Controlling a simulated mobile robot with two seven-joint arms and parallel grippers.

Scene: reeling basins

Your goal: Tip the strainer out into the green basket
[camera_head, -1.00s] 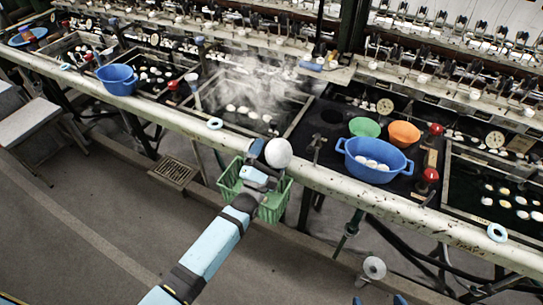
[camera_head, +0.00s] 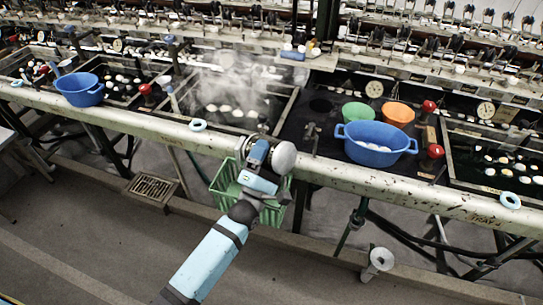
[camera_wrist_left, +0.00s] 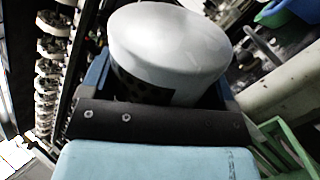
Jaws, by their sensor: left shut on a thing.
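My left gripper (camera_head: 258,155) is shut on a pale, round-ended thing (camera_head: 284,156), which I take to be the strainer. It is on its side above the green basket (camera_head: 222,184), beside the basin rail. In the left wrist view the thing (camera_wrist_left: 170,42) shows a smooth whitish round end with a dark, dotted part below it, between the jaws. The gripper and forearm hide much of the basket. A corner of the basket (camera_wrist_left: 285,143) shows at the lower right of the wrist view. I cannot see the strainer's contents. My right gripper is not in view.
The pale front rail (camera_head: 330,172) runs along the basins. A steaming basin (camera_head: 240,100) lies behind the gripper. A blue two-handled bowl (camera_head: 372,152), a green bowl (camera_head: 358,112) and an orange bowl (camera_head: 398,114) stand to the right. A floor grate (camera_head: 152,188) is at the left.

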